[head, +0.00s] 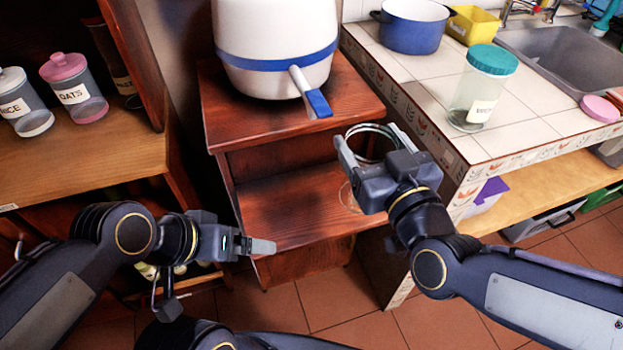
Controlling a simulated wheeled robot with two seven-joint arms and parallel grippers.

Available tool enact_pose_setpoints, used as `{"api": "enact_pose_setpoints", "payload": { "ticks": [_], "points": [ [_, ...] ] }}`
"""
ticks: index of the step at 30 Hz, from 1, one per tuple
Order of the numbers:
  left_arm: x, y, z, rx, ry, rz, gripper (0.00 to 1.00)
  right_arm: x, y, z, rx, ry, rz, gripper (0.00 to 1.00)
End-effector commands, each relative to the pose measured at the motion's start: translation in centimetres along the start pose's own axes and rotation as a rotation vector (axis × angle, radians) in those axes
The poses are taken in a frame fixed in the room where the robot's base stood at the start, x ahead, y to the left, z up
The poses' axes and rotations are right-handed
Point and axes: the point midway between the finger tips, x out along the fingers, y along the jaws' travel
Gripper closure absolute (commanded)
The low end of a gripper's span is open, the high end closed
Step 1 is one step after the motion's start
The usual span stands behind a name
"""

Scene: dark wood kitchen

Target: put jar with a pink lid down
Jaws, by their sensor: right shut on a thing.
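My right gripper (370,165) is shut on a clear glass jar (368,143) at the right side of the wooden stand. The jar's round rim shows between the fingers, and its faint lower edge shows below them, over the lower shelf. I see no pink lid on it; the gripper hides much of its body. Whether its base touches the shelf I cannot tell. Another jar, labelled OATS, with a pink lid (63,66) stands on the left shelf. My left gripper (262,247) is in front of the stand, seen edge-on, away from both jars.
The wooden stand's lower shelf (290,208) has bare room on its left. A white and blue appliance (275,45) stands on its top. The tiled counter at right holds a teal-lidded jar (485,88), a blue pot (412,27) and a pink round item (600,108).

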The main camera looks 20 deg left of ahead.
Motion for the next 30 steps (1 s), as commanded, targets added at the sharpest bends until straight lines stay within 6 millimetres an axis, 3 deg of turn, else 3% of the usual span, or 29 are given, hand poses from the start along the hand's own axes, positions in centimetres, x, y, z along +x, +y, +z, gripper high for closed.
{"api": "enact_pose_setpoints", "payload": {
  "ticks": [9,15,25,30],
  "points": [
    [1.4,-0.6,0.7,0.000,0.000,0.000,0.04,7.0,-3.3,3.7,-0.004,-0.001,0.001,0.90],
    [2.3,-1.1,1.2,0.000,0.000,0.000,0.04,9.6,-4.4,7.3,-0.003,-0.001,0.002,0.90],
    [2.7,-1.2,1.4,0.000,0.000,0.000,0.04,11.3,-5.2,9.2,-0.001,0.002,0.003,0.90],
    [3.3,-1.5,1.7,0.000,0.000,0.000,0.04,11.3,-5.2,11.8,-0.001,0.000,0.002,0.90]
  ]
}}
